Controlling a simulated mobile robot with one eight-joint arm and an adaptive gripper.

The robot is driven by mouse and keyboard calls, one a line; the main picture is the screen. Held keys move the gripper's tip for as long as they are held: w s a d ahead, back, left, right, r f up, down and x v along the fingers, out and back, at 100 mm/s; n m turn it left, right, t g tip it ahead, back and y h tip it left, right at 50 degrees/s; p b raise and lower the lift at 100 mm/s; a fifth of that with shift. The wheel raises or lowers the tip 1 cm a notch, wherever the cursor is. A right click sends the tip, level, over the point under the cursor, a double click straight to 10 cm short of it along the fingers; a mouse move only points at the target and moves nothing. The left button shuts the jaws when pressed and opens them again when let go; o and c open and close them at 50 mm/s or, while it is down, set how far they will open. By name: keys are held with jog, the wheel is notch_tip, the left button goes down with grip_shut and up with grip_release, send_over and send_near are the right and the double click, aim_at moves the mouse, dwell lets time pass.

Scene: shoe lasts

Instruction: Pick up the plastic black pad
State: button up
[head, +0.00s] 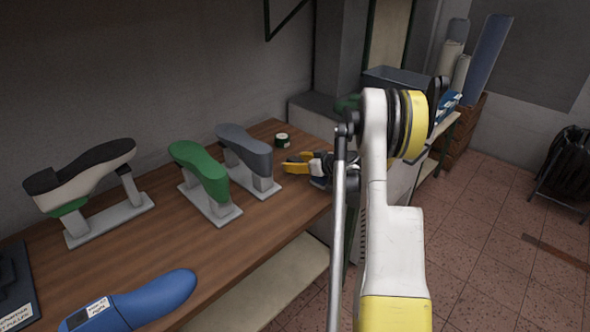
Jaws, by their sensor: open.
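A black stepped piece (14,265) lies at the left edge of the head view on the wooden bench, cut off by the frame. It has a white label at its front and is the only thing I see that could be the plastic black pad. I cannot tell its full shape. My gripper (292,163) is at the far right end of the bench, its yellow fingers pointing left. It is open, with nothing visible between the fingers. It is well apart from the black piece, with the shoe lasts between them.
The wooden bench (150,248) holds a black-and-white last (88,180), a green last (200,170) and a grey last (243,147) on stands. A blue last (145,300) lies at the front. A small round tin (282,141) stands at the back. Bare wood lies between them.

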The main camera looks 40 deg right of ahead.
jog(key=shift+w+f, duration=0.1)
jog(key=shift+w, duration=0.15)
jog(key=shift+s, duration=0.1)
jog(key=shift+c, duration=0.5)
jog(key=c, duration=1.2)
